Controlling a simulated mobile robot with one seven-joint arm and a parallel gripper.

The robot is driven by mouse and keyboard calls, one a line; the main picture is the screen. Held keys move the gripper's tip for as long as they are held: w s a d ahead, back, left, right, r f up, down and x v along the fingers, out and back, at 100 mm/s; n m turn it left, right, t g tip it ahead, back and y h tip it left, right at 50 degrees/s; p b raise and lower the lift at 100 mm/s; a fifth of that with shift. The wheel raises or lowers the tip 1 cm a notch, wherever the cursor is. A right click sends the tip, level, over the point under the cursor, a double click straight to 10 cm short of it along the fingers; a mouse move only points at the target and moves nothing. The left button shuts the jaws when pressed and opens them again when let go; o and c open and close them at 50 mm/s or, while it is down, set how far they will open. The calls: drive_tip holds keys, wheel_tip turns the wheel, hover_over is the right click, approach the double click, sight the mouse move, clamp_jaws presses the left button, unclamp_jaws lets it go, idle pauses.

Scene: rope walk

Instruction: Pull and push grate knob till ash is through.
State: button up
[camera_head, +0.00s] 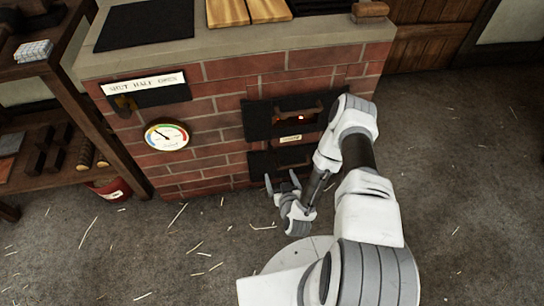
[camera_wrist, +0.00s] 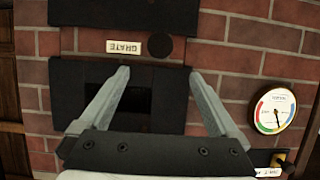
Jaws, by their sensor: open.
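The grate knob (camera_wrist: 160,46) is a dark round disc on the brick front in the wrist view. It sits beside the GRATE label (camera_wrist: 124,46), which appears upside down there; the label also shows in the head view (camera_head: 290,138). I cannot make out the knob clearly in the head view. My gripper (camera_wrist: 160,74) is open and empty, its two fingers spread in front of the lower black plate (camera_wrist: 165,105). In the picture, the knob lies above and between the fingertips, apart from them. The head view shows my gripper (camera_head: 281,181) low before the brick furnace (camera_head: 215,135). No ash is discernible.
A red glow (camera_head: 301,117) shows in the upper black-framed opening. A gauge (camera_head: 166,135) and a SHUT HALF OPEN plate (camera_head: 145,84) are on the furnace's left. A wooden shelf (camera_head: 90,125) and red bucket (camera_head: 110,190) stand farther left. The right floor is clear except for straw.

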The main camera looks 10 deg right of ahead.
sight(272, 156)
drive_tip(key=b+x, duration=0.5)
drive_tip(key=x, duration=1)
drive_tip(key=shift+w+f, duration=0.1)
drive_tip(key=shift+w, duration=0.05)
drive_tip(key=shift+c, duration=0.2)
clamp_jaws()
